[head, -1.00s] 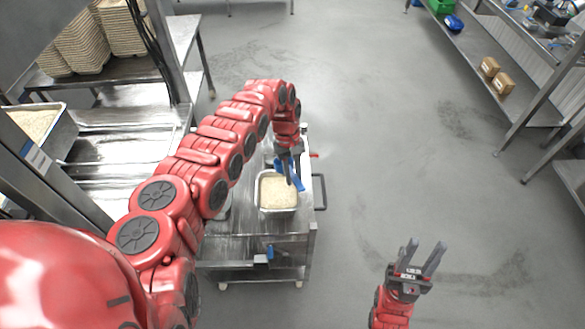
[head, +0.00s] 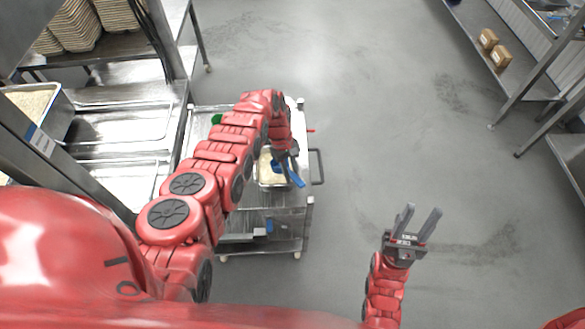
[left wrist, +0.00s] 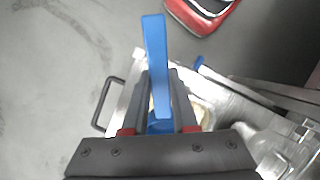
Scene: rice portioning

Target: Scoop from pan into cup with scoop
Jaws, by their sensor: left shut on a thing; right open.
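My left gripper (head: 284,157) is shut on a blue scoop (head: 296,178), over the upper part of a small metal pan (head: 272,186) of pale rice on the cart. The scoop's handle sticks out toward the lower right. In the left wrist view the scoop's blue handle (left wrist: 154,60) stands between the fingers (left wrist: 160,115), and rice shows behind them. The scoop's bowl is mostly hidden, so I cannot tell whether it holds rice. I cannot make out a cup for certain. My right gripper (head: 415,228) is open and empty above bare floor.
The metal cart (head: 285,228) has a dark handle (head: 318,167) on its right. A green thing (head: 216,119) sits at its far left. A larger pan (head: 62,108) of rice and stacked trays (head: 70,28) stand at left. Shelving (head: 480,60) holds boxes (head: 494,48) at right. The floor between is clear.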

